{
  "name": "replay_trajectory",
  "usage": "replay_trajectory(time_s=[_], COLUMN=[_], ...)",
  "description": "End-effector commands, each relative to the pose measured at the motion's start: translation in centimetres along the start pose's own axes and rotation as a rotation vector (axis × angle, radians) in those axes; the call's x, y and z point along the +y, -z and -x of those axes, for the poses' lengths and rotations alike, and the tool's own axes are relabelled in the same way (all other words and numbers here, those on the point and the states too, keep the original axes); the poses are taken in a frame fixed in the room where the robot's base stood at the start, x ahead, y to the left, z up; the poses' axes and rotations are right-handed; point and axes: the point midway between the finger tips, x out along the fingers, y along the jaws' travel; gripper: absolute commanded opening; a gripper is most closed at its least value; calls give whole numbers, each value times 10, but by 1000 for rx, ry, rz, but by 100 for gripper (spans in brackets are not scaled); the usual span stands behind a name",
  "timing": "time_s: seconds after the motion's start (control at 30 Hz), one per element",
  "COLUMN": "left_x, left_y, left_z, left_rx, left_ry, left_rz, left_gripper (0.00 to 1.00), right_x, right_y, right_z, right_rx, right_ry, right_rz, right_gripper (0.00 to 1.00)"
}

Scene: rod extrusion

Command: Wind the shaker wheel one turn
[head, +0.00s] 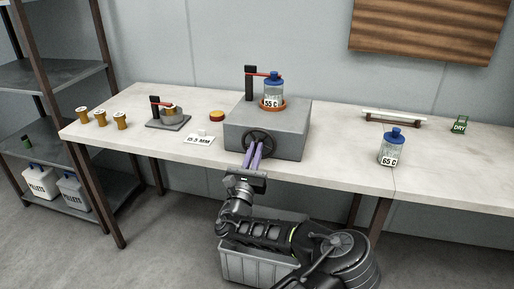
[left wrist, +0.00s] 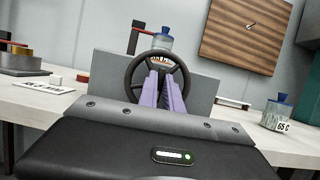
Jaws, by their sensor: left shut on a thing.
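The shaker is a grey box (head: 285,140) on the table with a black spoked wheel (head: 259,142) on its front face. The wheel fills the middle of the left wrist view (left wrist: 157,84). A bottle with a blue cap marked 55 C (head: 273,91) stands upright in an orange ring on top of the box, under a red arm from a black post. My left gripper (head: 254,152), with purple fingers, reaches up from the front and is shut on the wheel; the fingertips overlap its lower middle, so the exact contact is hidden. My right gripper is not in view.
A blue-capped bottle marked 65 C (head: 391,149) stands right of the shaker. Left are a small clamp stand (head: 168,115), a 15.5 MM card (head: 199,139) and several spools (head: 100,117). A white rod rack (head: 393,117) and green DRY tag (head: 459,124) stand at right.

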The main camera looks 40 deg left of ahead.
Motion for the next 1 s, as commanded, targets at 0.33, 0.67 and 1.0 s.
replay_trajectory(time_s=[0.33, 0.67, 1.0], left_x=[0, 0, 0], left_y=[2, 2, 0], left_z=[1, 1, 0], left_rx=[1, 1, 1], left_ry=[9, 55, 60], left_rz=[-24, -149, -163], left_gripper=[0, 0, 0], right_x=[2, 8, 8], right_y=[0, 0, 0], right_z=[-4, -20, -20], right_rx=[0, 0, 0], right_ry=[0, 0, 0], right_rz=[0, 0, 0], right_gripper=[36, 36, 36])
